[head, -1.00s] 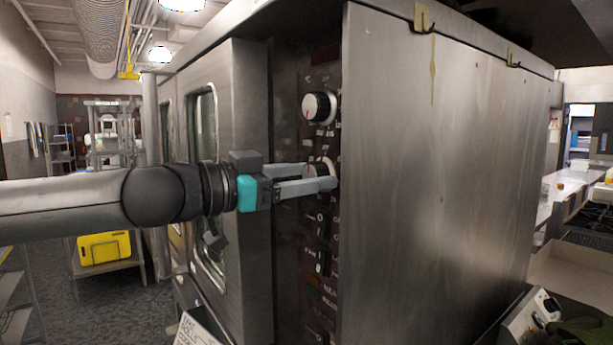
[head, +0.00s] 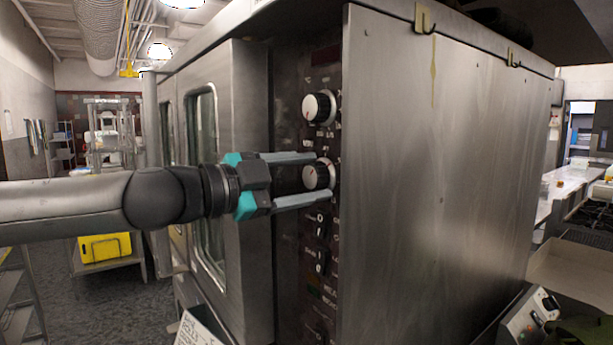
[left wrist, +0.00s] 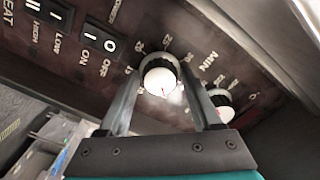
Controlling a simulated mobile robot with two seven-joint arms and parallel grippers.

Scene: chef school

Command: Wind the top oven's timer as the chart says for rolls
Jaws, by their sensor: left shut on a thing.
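The oven's dark control panel (head: 305,130) carries two white-faced round knobs, one above the other. My left gripper (head: 321,176) is shut on the lower knob (head: 316,176), one finger above it and one below it in the head view. In the left wrist view the held timer knob (left wrist: 160,80) sits between the two fingers, with a small red mark on its face. Numbers and the word MIN ring it, partly hidden by the fingers. The upper knob (head: 317,106) stands free; it also shows in the left wrist view (left wrist: 222,104). My right gripper is out of view.
Rocker switches (left wrist: 97,45) sit beside the held knob. The steel oven side (head: 440,180) lies right of the panel and a windowed door (head: 205,170) left. A printed white card (head: 196,332) shows at the bottom edge; its text is unreadable here.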

